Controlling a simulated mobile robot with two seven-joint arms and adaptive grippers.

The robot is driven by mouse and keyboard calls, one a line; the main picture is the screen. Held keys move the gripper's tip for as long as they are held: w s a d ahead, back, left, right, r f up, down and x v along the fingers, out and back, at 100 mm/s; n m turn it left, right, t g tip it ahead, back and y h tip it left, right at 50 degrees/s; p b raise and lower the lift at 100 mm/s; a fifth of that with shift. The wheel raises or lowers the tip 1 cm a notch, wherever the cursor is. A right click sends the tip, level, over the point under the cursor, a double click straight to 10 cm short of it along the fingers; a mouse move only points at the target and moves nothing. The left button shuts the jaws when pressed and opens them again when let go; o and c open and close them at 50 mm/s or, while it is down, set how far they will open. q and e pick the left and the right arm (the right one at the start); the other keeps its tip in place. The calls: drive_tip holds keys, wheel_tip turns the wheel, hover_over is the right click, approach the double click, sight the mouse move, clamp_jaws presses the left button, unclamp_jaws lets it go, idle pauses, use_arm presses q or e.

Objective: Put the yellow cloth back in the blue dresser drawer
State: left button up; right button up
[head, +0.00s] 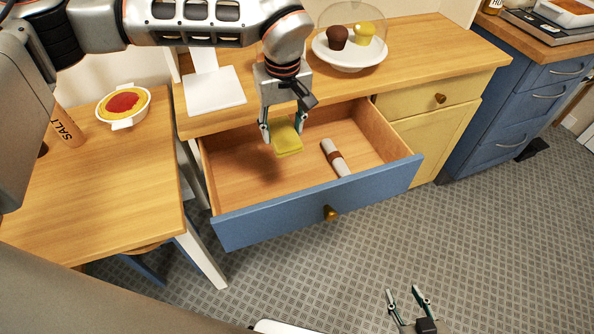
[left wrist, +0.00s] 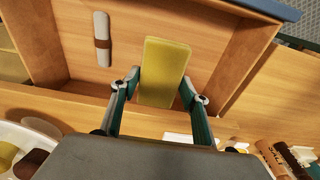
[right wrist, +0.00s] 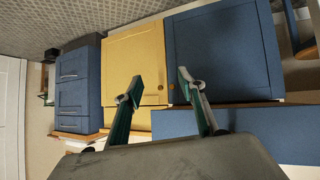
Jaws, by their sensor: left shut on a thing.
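The yellow cloth (head: 287,138) is a small folded block held by my left gripper (head: 284,126). The gripper is shut on it, over the open blue dresser drawer (head: 370,187). In the left wrist view the cloth (left wrist: 165,72) sits between the two fingertips (left wrist: 168,90), with the drawer's wooden inside behind it. I cannot tell whether the cloth touches the drawer floor. My right gripper (head: 408,293) is open and empty, low over the floor at the bottom of the head view. It also shows open in the right wrist view (right wrist: 160,90).
A white roll with a brown band (head: 336,157) lies in the drawer's right part. On the dresser top stand a glass-domed cake stand (head: 350,55) and a white stand (head: 214,92). A wooden table (head: 90,190) with a pie dish (head: 124,104) is at left.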

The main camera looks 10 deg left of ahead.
use_arm(q)
drive_tip(key=b, duration=0.1)
hover_over(285, 183)
drive_tip(key=f, duration=1.3)
drive_tip(key=shift+s+d+f, duration=0.1)
drive_tip(key=shift+s+f, duration=0.05)
drive_tip(key=shift+s, duration=0.1)
drive_tip(key=shift+f, duration=0.4)
drive_tip(key=shift+f+b, duration=0.35)
drive_tip(key=shift+f, duration=1.65)
use_arm(e)
drive_tip(key=shift+w+d+f, duration=0.2)
drive_tip(key=shift+f, duration=0.35)
use_arm(q)
drive_tip(key=shift+f, duration=0.1)
drive_tip(key=o, duration=1.1)
drive_tip(key=shift+c, duration=0.2)
